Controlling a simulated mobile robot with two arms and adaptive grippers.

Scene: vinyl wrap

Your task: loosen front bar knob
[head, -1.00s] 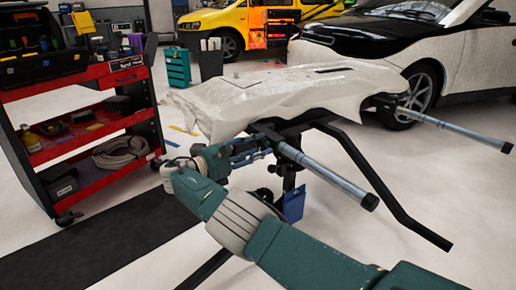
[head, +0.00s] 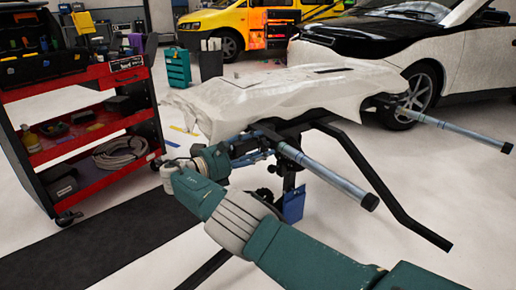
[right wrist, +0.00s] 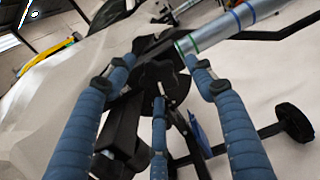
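A stand with a black frame (head: 355,155) carries a panel under a white sheet (head: 275,95). A grey bar (head: 335,180) sticks out from it toward the lower right, and a second grey bar (head: 462,131) sticks out farther right. My right gripper (right wrist: 165,75) is at the stand, near the inner end of the nearer bar. In the right wrist view its blue fingers are spread around dark stand parts, with a bar (right wrist: 235,22) passing above. My left gripper is not in view.
A red tool cart (head: 85,140) stands at left beside a black floor mat (head: 115,235). A blue piece (head: 292,206) hangs below the stand. A black and white car (head: 450,60) stands behind at right. The floor at lower right is clear.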

